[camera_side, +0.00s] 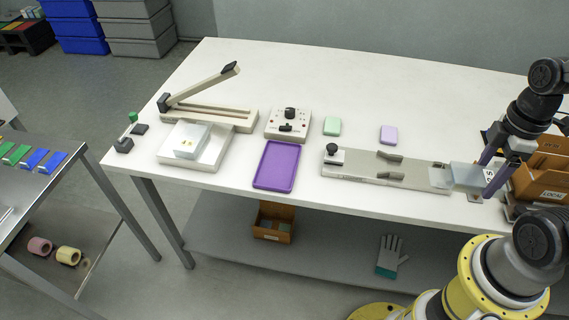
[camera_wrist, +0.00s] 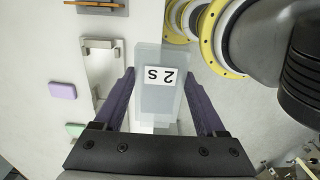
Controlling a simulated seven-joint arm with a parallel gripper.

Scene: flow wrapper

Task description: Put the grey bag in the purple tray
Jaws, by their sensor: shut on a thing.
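The grey bag (camera_side: 467,175) is a pale, translucent block at the right end of the long sealing fixture. In the wrist view the grey bag (camera_wrist: 160,102) shows a white label with dark characters. My gripper (camera_side: 485,178) has its purple fingers on both sides of the bag and is shut on it; the gripper also shows in the wrist view (camera_wrist: 160,77). I cannot tell how far the bag is above the table. The purple tray (camera_side: 279,166) lies flat and empty near the table's front edge, well to the left of my gripper.
The low fixture (camera_side: 372,170) with a black knob lies between the bag and the tray. A control box (camera_side: 289,123) stands behind the tray. Green (camera_side: 332,126) and lilac (camera_side: 388,134) blocks lie behind the fixture. Brown bins (camera_side: 543,175) stand at right. The table's back is clear.

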